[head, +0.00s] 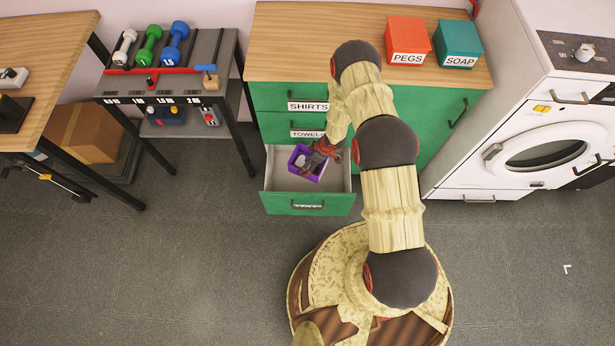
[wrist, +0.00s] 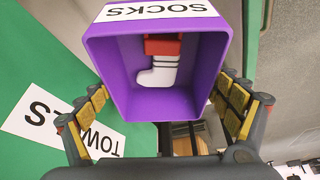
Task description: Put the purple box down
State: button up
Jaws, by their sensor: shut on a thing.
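The purple box (wrist: 107,62) is an open box with a white SOCKS label on its rim side. A white and red sock shape shows inside it in the wrist view. My gripper (wrist: 165,122) has its fingers on both sides of the box and is shut on it. In the head view the purple box (head: 299,158) is at the open bottom drawer (head: 330,183) of the green cabinet, with my gripper (head: 318,156) at its right. I cannot tell whether the box touches the drawer floor.
The drawers above, labelled SHIRTS and TOWELS, are shut. An orange PEGS box (head: 407,37) and a teal SOAP box (head: 458,41) stand on the cabinet top (head: 310,45). A white washing machine (head: 535,115) is at the right. A dumbbell rack (head: 165,85) is at the left.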

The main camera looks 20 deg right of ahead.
jog(key=b, duration=1.1)
send_over(308, 185)
notch_tip(308, 185, down, 23)
jog(key=shift+r, duration=0.25)
jog(key=shift+s, duration=0.1)
jog(key=o, duration=1.1)
jog(key=shift+o, duration=0.2)
jog(key=p+v, duration=0.4)
jog(key=v, duration=0.8)
jog(key=shift+p, duration=0.4)
